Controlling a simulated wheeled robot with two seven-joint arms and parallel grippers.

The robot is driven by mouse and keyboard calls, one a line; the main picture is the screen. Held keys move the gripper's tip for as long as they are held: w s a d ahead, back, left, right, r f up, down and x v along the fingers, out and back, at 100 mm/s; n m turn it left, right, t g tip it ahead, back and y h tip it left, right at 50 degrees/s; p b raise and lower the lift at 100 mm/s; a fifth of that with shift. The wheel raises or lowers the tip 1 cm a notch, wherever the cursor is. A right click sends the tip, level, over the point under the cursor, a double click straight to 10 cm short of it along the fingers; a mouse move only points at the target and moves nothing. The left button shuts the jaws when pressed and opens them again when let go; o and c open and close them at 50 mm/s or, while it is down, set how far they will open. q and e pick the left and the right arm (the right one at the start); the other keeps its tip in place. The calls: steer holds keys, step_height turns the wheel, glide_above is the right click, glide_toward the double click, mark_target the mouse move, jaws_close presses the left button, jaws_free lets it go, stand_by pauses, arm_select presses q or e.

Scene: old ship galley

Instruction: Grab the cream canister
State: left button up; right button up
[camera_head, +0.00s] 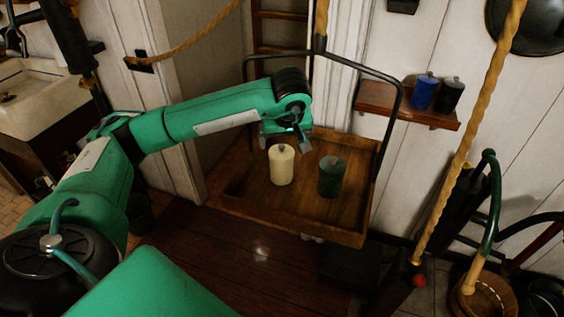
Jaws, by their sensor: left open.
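The cream canister (281,167) stands upright on a wooden cart tray (240,196). It is a pale cylinder with a small dark knob on its lid. My left gripper (287,140) is just above and behind the canister in the picture, partly hidden by its own wrist. It is open, and I see nothing between its fingers. I cannot tell whether it touches the lid. My right gripper is not in view.
A dark green canister (331,177) stands close to the right of the cream one. The tray has a raised rim and a black handle frame (401,92). A wall shelf (375,101) holds blue (423,92) and black (449,96) canisters. A rope (471,130) hangs right of the cart.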

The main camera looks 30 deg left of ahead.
mark_target(282, 146)
arm_select(q)
steer(key=shift+w+a+f, duration=0.1)
steer(key=shift+f, duration=0.15)
steer(key=shift+a+f+p, duration=0.15)
steer(key=shift+f+p, duration=0.3)
steer(key=p+x, duration=0.1)
steer(key=x, duration=0.2)
steer(key=shift+a+f, duration=0.15)
steer(key=shift+f, duration=0.45)
steer(key=c, duration=1.4)
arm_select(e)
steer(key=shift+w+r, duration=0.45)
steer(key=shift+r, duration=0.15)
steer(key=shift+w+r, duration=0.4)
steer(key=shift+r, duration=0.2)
